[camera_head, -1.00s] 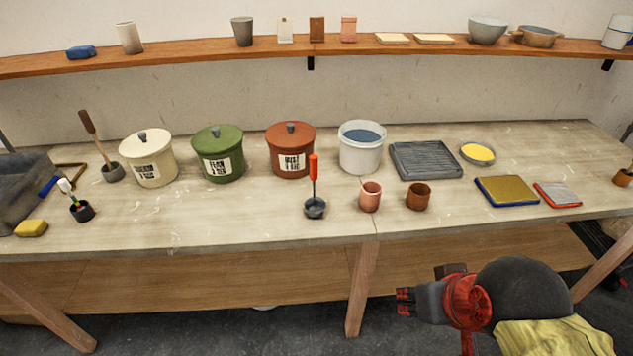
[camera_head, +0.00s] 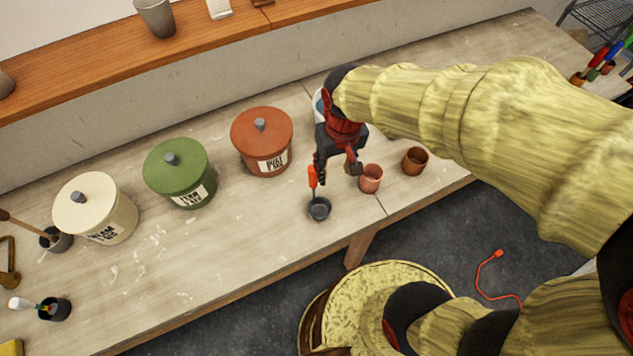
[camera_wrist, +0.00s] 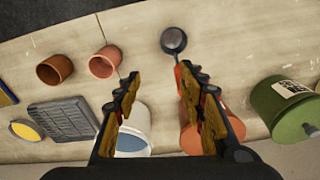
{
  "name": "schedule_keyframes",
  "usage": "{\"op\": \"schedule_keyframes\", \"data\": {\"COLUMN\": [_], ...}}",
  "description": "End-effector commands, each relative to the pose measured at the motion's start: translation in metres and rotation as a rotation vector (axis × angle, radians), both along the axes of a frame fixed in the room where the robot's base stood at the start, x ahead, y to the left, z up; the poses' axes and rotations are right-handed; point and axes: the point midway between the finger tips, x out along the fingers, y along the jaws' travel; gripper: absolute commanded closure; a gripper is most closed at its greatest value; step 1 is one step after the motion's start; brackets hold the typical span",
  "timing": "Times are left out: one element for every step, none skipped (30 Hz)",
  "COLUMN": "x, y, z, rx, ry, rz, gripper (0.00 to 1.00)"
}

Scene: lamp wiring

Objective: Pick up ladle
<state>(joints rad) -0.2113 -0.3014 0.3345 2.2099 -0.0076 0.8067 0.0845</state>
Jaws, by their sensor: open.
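The ladle (camera_head: 319,208) stands on the table with its dark bowl down and its red-orange handle pointing up. In the wrist view the ladle's bowl (camera_wrist: 174,40) is beyond the fingertips, and its handle runs down to the right finger. My gripper (camera_head: 336,172) is open, over the table just beside the top of the handle. In the wrist view my gripper (camera_wrist: 160,82) has its two fingers wide apart, with the handle near the right fingertip. I cannot tell whether the finger touches it. Nothing is held between the fingers.
A pink cup (camera_head: 370,178) and a brown cup (camera_head: 415,160) stand right of the ladle. Red-brown (camera_head: 262,142), green (camera_head: 180,175) and cream (camera_head: 95,210) lidded pots stand to the left. Table between ladle and green pot is clear.

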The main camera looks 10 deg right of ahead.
Motion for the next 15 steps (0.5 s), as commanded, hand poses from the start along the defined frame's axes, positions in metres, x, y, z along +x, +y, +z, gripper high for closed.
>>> {"op": "schedule_keyframes", "data": {"x": [0.002, 0.002, 0.003, 0.004, 0.004, 0.004, 0.004, 0.003, 0.002, 0.008, 0.019, 0.028, 0.034, 0.038, 0.042], "y": [0.008, 0.012, 0.016, 0.020, 0.023, 0.026, 0.029, 0.031, 0.033, 0.036, 0.039, 0.042, 0.043, 0.045, 0.046], "z": [0.006, 0.003, -0.001, -0.004, -0.006, -0.010, -0.012, -0.014, -0.018, -0.020, -0.025, -0.028, -0.030, -0.031, -0.033], "rx": [-0.010, -0.014, -0.019, -0.024, -0.028, -0.033, -0.037, -0.040, -0.045, -0.044, -0.038, -0.034, -0.032, -0.029, -0.027], "ry": [0.042, 0.061, 0.082, 0.098, 0.111, 0.130, 0.141, 0.151, 0.165, 0.160, 0.139, 0.125, 0.116, 0.108, 0.102], "rz": [0.015, 0.021, 0.027, 0.032, 0.038, 0.044, 0.048, 0.052, 0.056, 0.049, 0.029, 0.010, 0.000, -0.009, -0.018], "gripper": [0.59, 0.59, 0.59, 0.59, 0.59, 0.59, 0.59, 0.59, 0.59, 0.59, 0.59, 0.59, 0.59, 0.59, 0.59]}}
